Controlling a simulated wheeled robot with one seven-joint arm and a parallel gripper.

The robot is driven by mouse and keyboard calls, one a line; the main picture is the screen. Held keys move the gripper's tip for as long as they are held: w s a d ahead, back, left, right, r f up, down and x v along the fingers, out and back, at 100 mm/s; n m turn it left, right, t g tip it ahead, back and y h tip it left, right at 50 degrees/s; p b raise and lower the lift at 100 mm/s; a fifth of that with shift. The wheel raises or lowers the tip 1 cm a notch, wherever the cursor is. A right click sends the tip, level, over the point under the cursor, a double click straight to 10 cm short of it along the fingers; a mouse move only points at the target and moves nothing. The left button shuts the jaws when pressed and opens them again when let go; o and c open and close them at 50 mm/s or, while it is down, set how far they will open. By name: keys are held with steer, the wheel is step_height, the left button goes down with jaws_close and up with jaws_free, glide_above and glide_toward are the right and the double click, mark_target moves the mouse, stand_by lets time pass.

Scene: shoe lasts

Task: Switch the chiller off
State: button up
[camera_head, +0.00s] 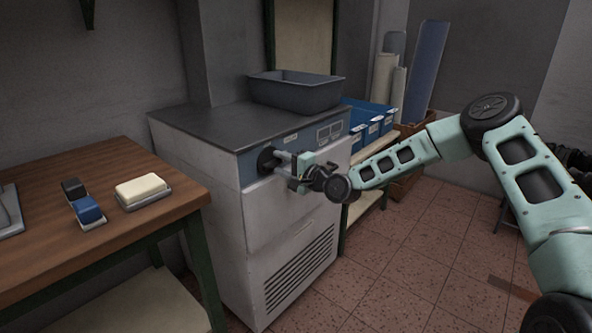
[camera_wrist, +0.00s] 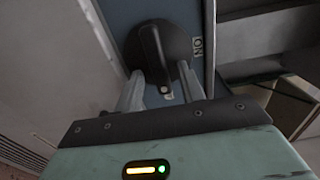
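The chiller (camera_head: 285,215) is a pale cabinet with a dark top and a blue front panel (camera_head: 285,143). A round black knob (camera_head: 266,161) sits at the panel's left; it also fills the top middle of the wrist view (camera_wrist: 157,48). Its raised grip bar ends near a small pale mark at the bottom. A label reading "ON" (camera_wrist: 197,47) is beside the knob in the wrist view. My gripper (camera_head: 283,160) is in front of the knob. Its fingers (camera_wrist: 161,88) are apart, one on each side of the grip bar's lower end; whether they touch the knob, I cannot tell.
A dark grey tub (camera_head: 296,91) stands on the chiller's top. A wooden table (camera_head: 95,235) at left holds a butter-coloured block on a tray (camera_head: 143,191) and a blue-and-black item (camera_head: 86,210). Blue bins (camera_head: 372,127) stand behind my arm. The tiled floor (camera_head: 425,245) at right is mostly free.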

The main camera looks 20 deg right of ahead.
steer(key=v, duration=1.7)
steer(key=s+a+f+n+g, duration=0.2)
steer(key=s+a+n+g, duration=0.15)
steer(key=a, duration=0.25)
steer(key=s+a+f+n+g, duration=0.3)
steer(key=a+n+g, duration=0.2)
steer(key=a, duration=0.1)
steer(key=s+a+n+g+h, duration=0.3)
steer(key=s+n+g+h, duration=0.15)
steer(key=s, duration=0.45)
steer(key=s+a+r+n+g+h, duration=0.15)
steer(key=s+r+n, duration=0.3)
steer(key=s, duration=0.55)
steer(key=s+r+n+g+h, duration=0.1)
steer(key=s+r+n+h, duration=0.15)
steer(key=s+r, duration=0.6)
step_height(320, 180, up, 12)
steer(key=s+p, duration=0.2)
steer(key=p, duration=1.3)
steer(key=shift+f, duration=0.25)
